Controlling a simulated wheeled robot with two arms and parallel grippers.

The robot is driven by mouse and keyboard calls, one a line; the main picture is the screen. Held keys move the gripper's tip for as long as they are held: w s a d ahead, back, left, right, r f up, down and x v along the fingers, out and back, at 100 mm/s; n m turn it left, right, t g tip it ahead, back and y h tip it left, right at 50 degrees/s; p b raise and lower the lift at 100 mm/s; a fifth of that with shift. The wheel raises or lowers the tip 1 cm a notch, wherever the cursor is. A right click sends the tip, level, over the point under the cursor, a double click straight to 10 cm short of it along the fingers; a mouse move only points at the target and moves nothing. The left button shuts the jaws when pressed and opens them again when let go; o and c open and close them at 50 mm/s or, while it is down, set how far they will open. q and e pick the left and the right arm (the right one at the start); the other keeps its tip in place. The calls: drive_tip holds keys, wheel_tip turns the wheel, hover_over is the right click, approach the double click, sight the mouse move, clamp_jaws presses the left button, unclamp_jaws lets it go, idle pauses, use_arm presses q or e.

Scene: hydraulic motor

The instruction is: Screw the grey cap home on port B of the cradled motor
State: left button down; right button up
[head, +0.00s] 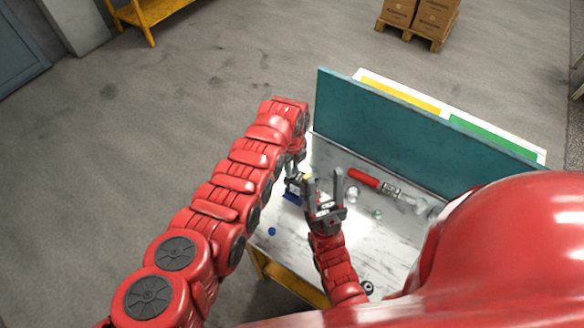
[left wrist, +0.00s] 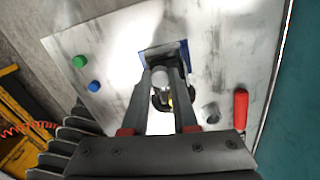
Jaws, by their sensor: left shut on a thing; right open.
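My left gripper (head: 295,181) reaches down over the blue cradle (head: 291,196) on the bench. In the left wrist view its fingers (left wrist: 161,78) are shut on a round pale grey piece (left wrist: 160,74), which looks like the grey cap. The blue cradle also shows there (left wrist: 184,50), just beyond the fingertips. The motor is mostly hidden by the fingers; a dark part and a small yellow spot (left wrist: 171,102) show between them. I cannot tell port B or how the cap sits on it. My right gripper (head: 325,188) is open, fingers apart, close beside the cradle.
A red-handled tool (head: 363,178) lies toward the teal back panel (head: 400,125). A blue cap (head: 271,231) and a green cap (left wrist: 80,61) lie on the bare left part of the bench.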

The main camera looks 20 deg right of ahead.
use_arm(q)
drive_tip(key=c, duration=1)
unclamp_jaws()
drive_tip(key=shift+s+f, duration=0.1)
drive_tip(key=shift+f, duration=0.05)
drive_tip(key=shift+o, duration=0.4)
drive_tip(key=shift+r+p, duration=0.6)
drive_tip(key=shift+r, duration=0.05)
drive_tip(key=n+b, duration=0.1)
drive_tip(key=n, duration=0.2)
drive_tip(key=shift+f+n, duration=0.15)
drive_tip(key=shift+n, duration=0.15)
drive_tip(key=n+b, duration=0.1)
drive_tip(key=n, duration=0.2)
drive_tip(key=shift+f+n, duration=0.15)
drive_tip(key=shift+n, duration=0.15)
drive_tip(key=n+b, duration=0.1)
drive_tip(key=n, duration=0.1)
drive_tip(key=shift+n, duration=0.3)
drive_tip(key=shift+r, duration=0.25)
